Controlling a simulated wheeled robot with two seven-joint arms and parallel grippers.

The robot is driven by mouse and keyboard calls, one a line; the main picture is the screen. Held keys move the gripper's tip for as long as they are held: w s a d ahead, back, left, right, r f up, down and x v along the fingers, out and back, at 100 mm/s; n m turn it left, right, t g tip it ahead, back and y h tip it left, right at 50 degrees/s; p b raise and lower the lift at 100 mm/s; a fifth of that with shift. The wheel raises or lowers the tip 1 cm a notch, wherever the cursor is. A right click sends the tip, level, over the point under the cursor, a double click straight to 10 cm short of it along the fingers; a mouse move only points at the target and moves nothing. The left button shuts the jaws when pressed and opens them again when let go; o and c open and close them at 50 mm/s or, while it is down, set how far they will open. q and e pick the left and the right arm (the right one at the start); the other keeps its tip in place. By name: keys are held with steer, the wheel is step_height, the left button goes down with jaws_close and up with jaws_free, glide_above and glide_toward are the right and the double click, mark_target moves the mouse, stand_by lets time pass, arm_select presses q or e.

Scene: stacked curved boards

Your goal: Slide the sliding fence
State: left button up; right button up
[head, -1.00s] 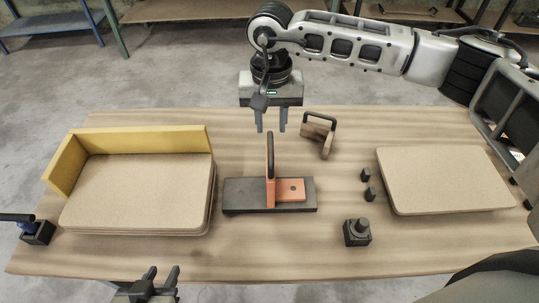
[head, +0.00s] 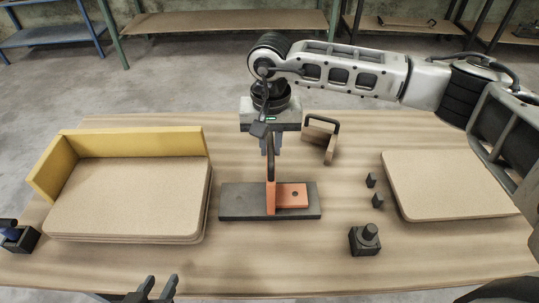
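The sliding fence (head: 270,196) is an orange upright piece with an orange foot and a tall black handle. It stands on a dark grey base plate (head: 240,201) in the middle of the table. My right gripper (head: 271,147) points down at the top of the handle. Its fingers are close together, one on each side of the handle, and appear shut on it; the exact contact is partly hidden. My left gripper (head: 157,289) is at the bottom edge, low and apart from the fence, with its fingers spread and empty.
Stacked boards (head: 125,200) lie at left against a yellow corner fence (head: 130,142). Another board (head: 445,185) lies at right. A wooden block with a black handle (head: 320,138) stands behind the plate. Small black pegs (head: 371,181) and a black knobbed block (head: 365,240) stand right of it.

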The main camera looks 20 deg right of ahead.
jaws_close()
steer(key=w+a+b, duration=0.3)
steer(key=a+b, duration=0.2)
steer(key=a, duration=0.8)
steer(key=shift+w+a+r+b, duration=0.15)
steer(key=shift+w+a+b, duration=0.15)
steer(key=shift+a, duration=0.1)
steer(key=o, duration=0.6)
jaws_free()
steer(key=shift+s+r, duration=0.1)
steer(key=shift+c, duration=0.2)
steer(key=shift+d, duration=0.1)
